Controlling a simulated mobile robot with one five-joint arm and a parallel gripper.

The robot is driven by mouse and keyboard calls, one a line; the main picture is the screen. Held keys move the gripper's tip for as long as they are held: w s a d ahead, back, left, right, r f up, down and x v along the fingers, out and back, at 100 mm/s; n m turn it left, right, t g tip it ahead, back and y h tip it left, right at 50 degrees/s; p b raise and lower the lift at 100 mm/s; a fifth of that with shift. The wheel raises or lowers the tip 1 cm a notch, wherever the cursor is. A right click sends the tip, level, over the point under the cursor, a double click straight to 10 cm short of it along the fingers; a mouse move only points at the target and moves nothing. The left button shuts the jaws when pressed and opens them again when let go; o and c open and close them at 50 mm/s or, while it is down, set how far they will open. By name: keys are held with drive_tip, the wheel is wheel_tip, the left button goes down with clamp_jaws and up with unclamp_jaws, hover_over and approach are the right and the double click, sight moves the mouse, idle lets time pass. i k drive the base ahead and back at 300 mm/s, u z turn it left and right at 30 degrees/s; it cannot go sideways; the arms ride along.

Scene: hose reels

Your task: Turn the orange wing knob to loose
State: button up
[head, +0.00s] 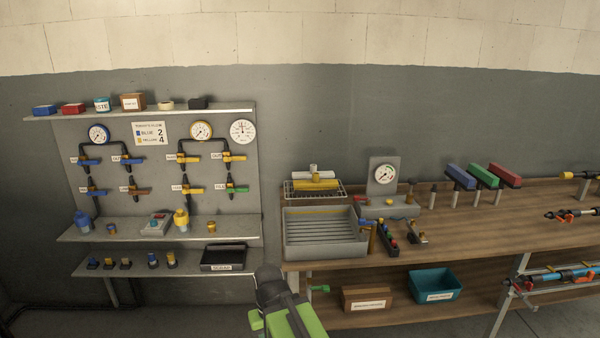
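Another orange piece (553,214) shows on a pipe fitting at the right end of the bench. Both are too small for me to tell whether either is a wing knob, or how it is turned. My green and black arm (300,318) reaches up from the bottom middle, in front of the bench's left end and apart from both orange pieces. I cannot make out my gripper's fingertips or anything held.
The wooden bench (460,215) carries a grey ribbed tray (324,240), a gauge stand (384,174) and several coloured blocks on posts. A teal bin (434,284) and a brown box (367,300) stand on its lower shelf. Pipes (572,275) run along the right end.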

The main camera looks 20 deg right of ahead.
sight(569, 216)
drive_tip(key=z, duration=3.25)
drive_tip(key=i, duration=1.7)
drive_tip(key=u, duration=0.95)
drive_tip(key=k, duration=0.55)
